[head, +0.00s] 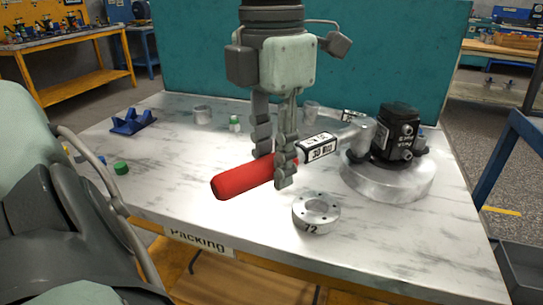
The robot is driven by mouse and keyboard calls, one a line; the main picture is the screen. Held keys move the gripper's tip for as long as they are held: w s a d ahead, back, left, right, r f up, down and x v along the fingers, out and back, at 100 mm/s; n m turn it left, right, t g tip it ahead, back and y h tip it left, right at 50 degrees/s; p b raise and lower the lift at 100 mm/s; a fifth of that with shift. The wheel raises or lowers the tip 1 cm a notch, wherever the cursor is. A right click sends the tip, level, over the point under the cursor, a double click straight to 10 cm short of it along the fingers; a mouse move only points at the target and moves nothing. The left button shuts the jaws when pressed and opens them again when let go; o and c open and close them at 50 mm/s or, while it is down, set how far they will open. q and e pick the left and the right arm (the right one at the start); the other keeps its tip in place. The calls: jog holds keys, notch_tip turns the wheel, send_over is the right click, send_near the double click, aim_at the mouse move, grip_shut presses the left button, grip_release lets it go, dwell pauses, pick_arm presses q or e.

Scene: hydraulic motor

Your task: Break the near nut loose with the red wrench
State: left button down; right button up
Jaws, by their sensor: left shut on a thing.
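The red wrench has a red handle (240,180) and a grey shaft with a white label (321,148). It reaches right towards the black hydraulic motor (397,133), which stands on a round metal base (385,183). My left gripper (273,168) points down, with its fingers shut around the upper part of the red handle. The wrench's far end is beside the motor's left side. The near nut cannot be made out there, and I cannot tell whether the wrench is on it. My right gripper is not in view.
A metal ring marked 72 (316,212) lies on the marble-look table (190,180) in front of the base. A blue holder (133,122), a green-capped piece (121,168) and small metal parts stand on the left and back. A teal panel (200,60) closes the back.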

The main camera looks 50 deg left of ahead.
pick_arm(q)
jog(key=shift+s+d+f+n+b, duration=0.15)
jog(key=shift+d+n+b, duration=0.25)
jog(key=shift+d, duration=0.45)
jog(key=shift+s+d+f+n+b, duration=0.1)
jog(key=shift+d+n+b, duration=0.1)
jog(key=shift+d+n, duration=0.5)
jog(key=shift+d, duration=0.1)
jog(key=shift+w+d+n+b, duration=0.2)
jog(key=shift+d+n+b, duration=0.3)
jog(key=shift+d, duration=0.35)
jog(key=shift+w+d+n+b, duration=0.15)
jog(key=shift+d+n+b, duration=0.25)
jog(key=shift+d+n, duration=0.35)
jog(key=shift+d, duration=0.15)
jog(key=shift+w+d, duration=0.1)
jog(key=shift+d, duration=0.2)
jog(key=shift+a+b, duration=0.15)
jog(key=shift+b, duration=0.15)
jog(key=shift+a+r, duration=0.15)
jog(key=shift+r, duration=0.15)
